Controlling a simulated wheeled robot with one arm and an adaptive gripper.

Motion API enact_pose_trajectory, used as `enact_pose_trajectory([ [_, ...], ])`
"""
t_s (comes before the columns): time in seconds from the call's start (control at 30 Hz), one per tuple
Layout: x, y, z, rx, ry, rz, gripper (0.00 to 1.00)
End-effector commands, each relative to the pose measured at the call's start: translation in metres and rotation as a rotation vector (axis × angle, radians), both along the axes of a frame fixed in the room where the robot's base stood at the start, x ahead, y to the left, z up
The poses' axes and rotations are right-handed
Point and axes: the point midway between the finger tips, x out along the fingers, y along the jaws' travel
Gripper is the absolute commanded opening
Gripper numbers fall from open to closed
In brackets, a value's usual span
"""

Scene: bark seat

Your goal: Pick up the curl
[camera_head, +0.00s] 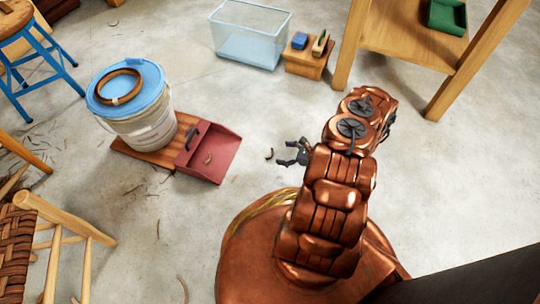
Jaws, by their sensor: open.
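A small dark brown curl (269,154) lies on the grey concrete floor, just left of my gripper. My gripper (282,153) is open, low beside my copper-coloured arm, its fingers pointing left toward the curl. A small gap shows between the fingertips and the curl, and the jaws look empty. Their height above the floor is hard to judge. Another small brown curl (208,159) lies inside the red dustpan (222,154) to the left.
A lidded white bucket (145,125) stands on a wooden board (150,156) beside the dustpan. A clear bin (250,50) and a small wooden block stand (305,64) are at the back. A wooden table (410,42) is at upper right. Thin strips litter the left floor.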

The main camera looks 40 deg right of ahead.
Motion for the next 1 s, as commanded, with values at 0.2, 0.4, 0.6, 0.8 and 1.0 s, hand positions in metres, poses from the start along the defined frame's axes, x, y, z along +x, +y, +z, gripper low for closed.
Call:
enact_pose_trajectory([
  [0.2, 0.012, 0.013, -0.015, 0.001, 0.0, 0.002, 0.89],
  [0.4, 0.029, 0.025, -0.024, -0.001, -0.002, 0.003, 0.89],
  [0.6, 0.036, 0.03, -0.025, -0.001, -0.002, 0.002, 0.89],
  [0.8, 0.036, 0.03, -0.025, 0.0, -0.001, 0.0, 0.88],
  [1.0, 0.036, 0.03, -0.025, -0.001, -0.002, 0.001, 0.67],
])
